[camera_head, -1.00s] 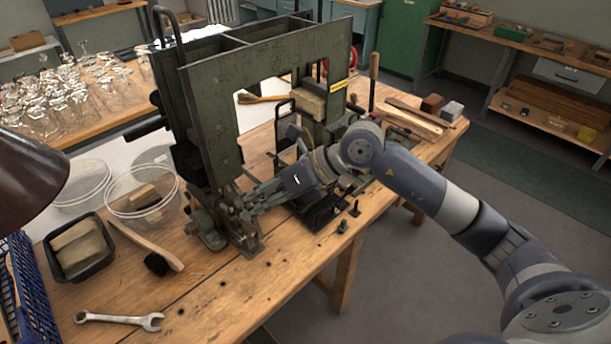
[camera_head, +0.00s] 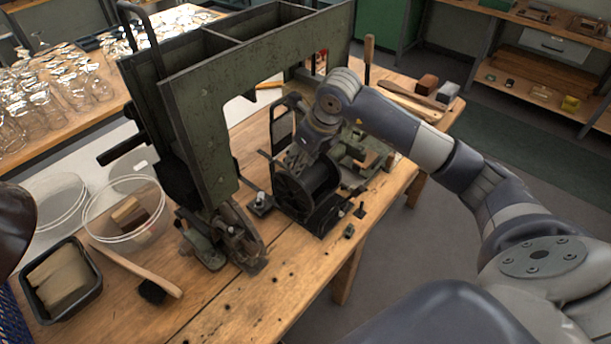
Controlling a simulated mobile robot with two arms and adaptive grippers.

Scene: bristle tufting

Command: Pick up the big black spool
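The big black spool (camera_head: 318,198) sits in the middle of the wooden workbench, in a dark stand at the right side of the green machine frame. My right arm reaches in from the right, and my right gripper (camera_head: 297,163) points down at the top of the spool. The gripper's fingers are dark against the spool and partly overlap it, so I cannot tell whether they are open or shut, or whether they touch it. My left gripper is not in view.
The tall green machine frame (camera_head: 205,125) stands just left of the spool. Clear round tubs (camera_head: 125,210), a black tray (camera_head: 92,285) and a wooden-handled brush (camera_head: 140,270) lie at the left. The bench's front middle is mostly clear.

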